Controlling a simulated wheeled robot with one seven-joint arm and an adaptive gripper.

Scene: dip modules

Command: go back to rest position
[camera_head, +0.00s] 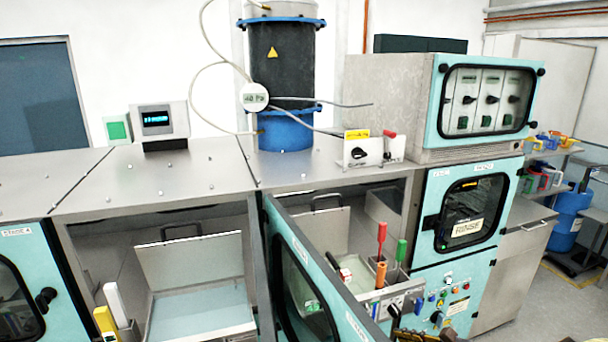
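A small part of what looks like my gripper (422,335) shows at the bottom edge, right of centre, dark with brownish parts. It is cut off by the frame, and its fingers cannot be made out. It appears in front of the lower teal control panel (450,300), close to the open door's lower end. Whether it holds anything cannot be told.
A teal door (308,280) stands open toward me at centre. Behind it, red, green and orange handled tools (381,240) stand upright in a bay. The left bay holds a raised lid (190,262). A closed RINSE door (465,215) is at right. Floor shows at far right.

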